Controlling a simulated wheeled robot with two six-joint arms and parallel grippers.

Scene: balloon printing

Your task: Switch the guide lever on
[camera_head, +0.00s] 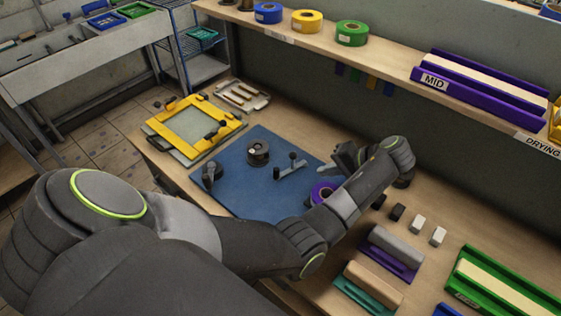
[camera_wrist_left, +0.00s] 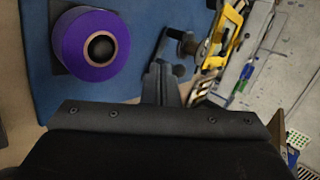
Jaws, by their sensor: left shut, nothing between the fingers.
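A grey bar with upright black knobs (camera_head: 288,167), which looks like the guide lever, lies on the blue mat (camera_head: 240,193). Part of a similar black-knobbed piece (camera_wrist_left: 184,45) shows in the left wrist view, just beyond my fingertips. My left gripper (camera_head: 340,158) is shut and empty, over the right part of the mat, to the right of the bar and apart from it. In the left wrist view its fingers (camera_wrist_left: 160,80) are together. Whether the lever is on or off I cannot tell. My right gripper is not in view.
A purple roll (camera_head: 322,193) sits below my left gripper on the mat. A round black fixture (camera_head: 257,152) and a dark clamp-like piece (camera_head: 210,174) stand to the left. A yellow frame (camera_head: 195,125) lies beyond. A shelf (camera_head: 385,58) overhangs the back of the bench.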

